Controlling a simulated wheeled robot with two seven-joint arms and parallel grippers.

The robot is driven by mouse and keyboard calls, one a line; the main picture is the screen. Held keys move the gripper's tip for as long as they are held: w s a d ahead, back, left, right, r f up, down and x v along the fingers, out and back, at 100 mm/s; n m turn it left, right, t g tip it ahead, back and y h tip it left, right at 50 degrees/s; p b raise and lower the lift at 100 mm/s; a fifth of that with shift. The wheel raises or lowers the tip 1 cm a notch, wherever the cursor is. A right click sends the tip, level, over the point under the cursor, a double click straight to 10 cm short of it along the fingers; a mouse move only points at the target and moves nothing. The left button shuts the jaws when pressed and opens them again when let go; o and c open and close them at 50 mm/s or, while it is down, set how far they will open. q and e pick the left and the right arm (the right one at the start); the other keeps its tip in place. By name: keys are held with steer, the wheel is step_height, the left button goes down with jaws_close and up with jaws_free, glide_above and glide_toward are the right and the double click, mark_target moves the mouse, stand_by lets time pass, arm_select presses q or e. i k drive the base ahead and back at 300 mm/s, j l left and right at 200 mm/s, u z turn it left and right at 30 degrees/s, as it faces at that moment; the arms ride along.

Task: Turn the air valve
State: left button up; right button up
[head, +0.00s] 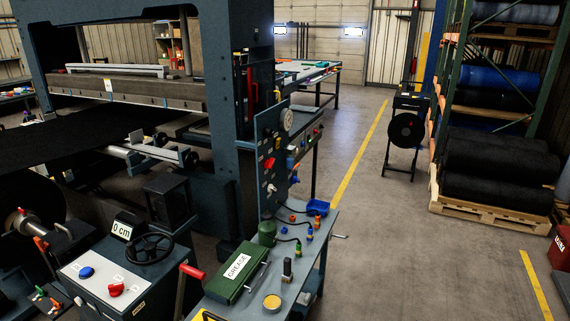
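An upright dark control panel (263,140) stands beside the press frame, right of centre in the head view. It carries a round pale gauge (287,119), a red knob (269,163) and a small pale switch (271,187). Small blue and orange fittings (292,163) sit on its right side; one of them may be the air valve, but they are too small to tell. I cannot make out how any valve is turned. Neither of my grippers is in view.
A bench (325,233) below the panel holds a green GREASE box (237,272), a yellow tin (272,302), a blue bin (317,207) and several fittings. A console with a black handwheel (150,248) stands left. Pallet racking (440,110) is right. The floor (400,260) between is clear.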

mark_target(268, 163)
steer(key=i+l, duration=0.15)
steer(key=l, duration=0.2)
steer(key=i+l+u, duration=0.15)
steer(key=l, duration=0.25)
steer(key=i+l, duration=0.15)
steer(key=l, duration=0.25)
steer(key=i+l+u, duration=0.1)
steer(key=l, duration=0.3)
steer(key=i+l+u, duration=0.1)
steer(key=l, duration=0.3)
steer(key=i+l, duration=0.2)
steer(key=l, duration=0.2)
steer(key=u, duration=0.05)
